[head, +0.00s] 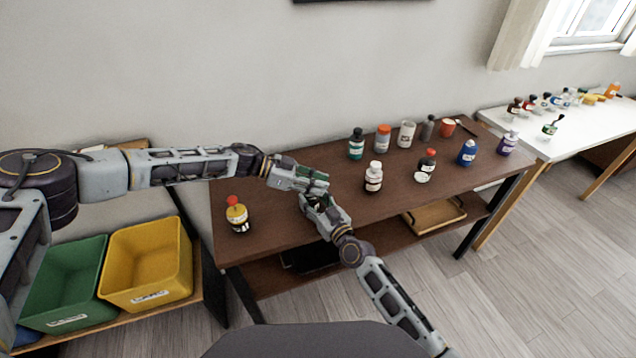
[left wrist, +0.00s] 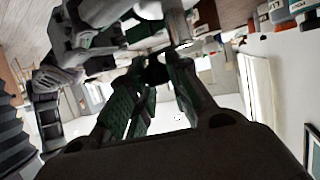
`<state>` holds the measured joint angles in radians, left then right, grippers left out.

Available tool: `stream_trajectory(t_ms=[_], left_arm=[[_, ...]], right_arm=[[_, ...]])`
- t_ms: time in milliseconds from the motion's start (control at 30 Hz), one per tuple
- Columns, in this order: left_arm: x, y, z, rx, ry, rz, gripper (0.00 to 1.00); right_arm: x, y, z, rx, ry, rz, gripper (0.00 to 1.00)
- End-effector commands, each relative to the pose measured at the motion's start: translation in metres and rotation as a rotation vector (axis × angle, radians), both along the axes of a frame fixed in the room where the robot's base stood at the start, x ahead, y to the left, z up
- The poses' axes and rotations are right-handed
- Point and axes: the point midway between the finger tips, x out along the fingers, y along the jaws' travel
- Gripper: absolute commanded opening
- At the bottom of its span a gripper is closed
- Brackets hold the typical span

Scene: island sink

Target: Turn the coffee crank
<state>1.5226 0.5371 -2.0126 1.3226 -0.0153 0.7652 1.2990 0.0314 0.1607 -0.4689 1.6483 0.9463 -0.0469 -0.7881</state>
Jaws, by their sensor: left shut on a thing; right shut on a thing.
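My left gripper (head: 322,178) reaches in from the left, low over the brown table. Its green-padded fingers (left wrist: 155,95) are shut around a small dark piece (left wrist: 157,70), which looks like the knob of the coffee crank. My right gripper (head: 308,200) comes up from the lower right, just below and close to the left one. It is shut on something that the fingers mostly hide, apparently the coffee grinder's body. The crank arm and grinder cannot be clearly made out in the head view.
Several bottles and jars, including a white-capped brown bottle (head: 373,178), stand on the brown table (head: 275,215) right of my grippers. A yellow red-capped bottle (head: 237,214) stands at left. Green (head: 65,283) and yellow bins (head: 147,262) sit lower left. A white table (head: 580,130) is at right.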

Motion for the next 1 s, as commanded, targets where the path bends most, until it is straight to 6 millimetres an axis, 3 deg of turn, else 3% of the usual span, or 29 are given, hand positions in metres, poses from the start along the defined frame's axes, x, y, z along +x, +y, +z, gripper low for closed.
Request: stream_trajectory(t_ms=[467,833,867,1000], left_arm=[[-0.0002,0.0083,-0.0050,0.010,-0.001,-0.135,0.00],[-0.0004,0.0100,-0.0055,0.012,-0.001,-0.146,0.00],[-0.0004,0.0100,-0.0056,0.012,-0.001,-0.146,0.20],[-0.0006,0.0100,-0.0058,0.012,-0.001,-0.146,0.38]], right_arm=[[-0.0002,0.0000,0.0009,0.000,-0.002,0.000,0.24],[-0.0001,-0.0002,0.0011,0.001,-0.003,-0.001,0.24],[-0.0001,-0.0002,0.0012,0.001,-0.003,-0.001,0.24],[0.0000,-0.0004,0.0012,0.001,-0.003,-0.001,0.24]])
